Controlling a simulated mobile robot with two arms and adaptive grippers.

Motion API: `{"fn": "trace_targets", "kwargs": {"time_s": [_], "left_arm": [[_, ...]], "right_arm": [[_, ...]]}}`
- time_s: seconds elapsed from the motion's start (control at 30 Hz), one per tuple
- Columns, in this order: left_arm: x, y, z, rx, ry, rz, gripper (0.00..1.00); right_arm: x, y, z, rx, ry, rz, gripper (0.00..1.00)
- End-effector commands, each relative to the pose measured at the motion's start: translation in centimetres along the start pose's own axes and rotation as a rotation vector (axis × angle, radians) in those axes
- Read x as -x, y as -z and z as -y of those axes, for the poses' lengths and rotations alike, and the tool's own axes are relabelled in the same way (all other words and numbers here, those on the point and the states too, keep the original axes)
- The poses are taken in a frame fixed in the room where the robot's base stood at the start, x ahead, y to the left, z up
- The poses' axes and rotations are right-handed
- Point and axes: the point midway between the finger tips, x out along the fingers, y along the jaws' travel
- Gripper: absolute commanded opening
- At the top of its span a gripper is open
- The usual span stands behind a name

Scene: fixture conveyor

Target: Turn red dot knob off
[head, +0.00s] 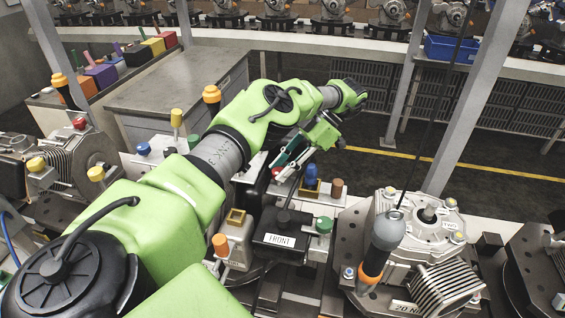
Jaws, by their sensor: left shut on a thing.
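My left arm reaches in from the lower left across the fixtures, then its wrist folds back toward the middle. My left gripper (283,164) is shut at a small knob with a reddish spot (276,171), which I take as the red dot knob. The fingers and arm hide most of it, and its turn position cannot be read. Another red-topped knob (79,123) stands on the left fixture. My right gripper is not in view.
Blue (311,174), brown (337,188) and green (323,225) knobs stand close right of the gripper. A grey cylindrical tool with an orange ring (384,243) hangs on a cable at right. A metal post (478,95) rises behind it. A grey cabinet (165,85) stands at back left.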

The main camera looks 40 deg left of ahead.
Motion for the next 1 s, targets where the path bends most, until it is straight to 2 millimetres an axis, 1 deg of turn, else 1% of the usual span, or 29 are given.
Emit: {"fn": "trace_targets", "kwargs": {"time_s": [0.23, 0.77, 0.8, 0.87, 1.0], "left_arm": [[0.15, 0.14, -0.17, 0.035, 0.027, 0.000, 0.04], [0.11, 0.13, -0.17, 0.041, 0.036, -0.001, 0.04], [0.11, 0.13, -0.18, 0.042, 0.036, -0.001, 0.28], [0.11, 0.13, -0.17, 0.041, 0.037, 0.000, 0.42], [0.06, 0.10, -0.16, 0.041, 0.037, -0.001, 0.42]], "right_arm": [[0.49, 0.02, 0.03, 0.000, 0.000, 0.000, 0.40], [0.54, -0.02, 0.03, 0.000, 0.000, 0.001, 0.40], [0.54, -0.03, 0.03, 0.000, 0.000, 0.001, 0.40], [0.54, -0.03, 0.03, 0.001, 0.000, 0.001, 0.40], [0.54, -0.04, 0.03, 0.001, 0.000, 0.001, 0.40]]}}
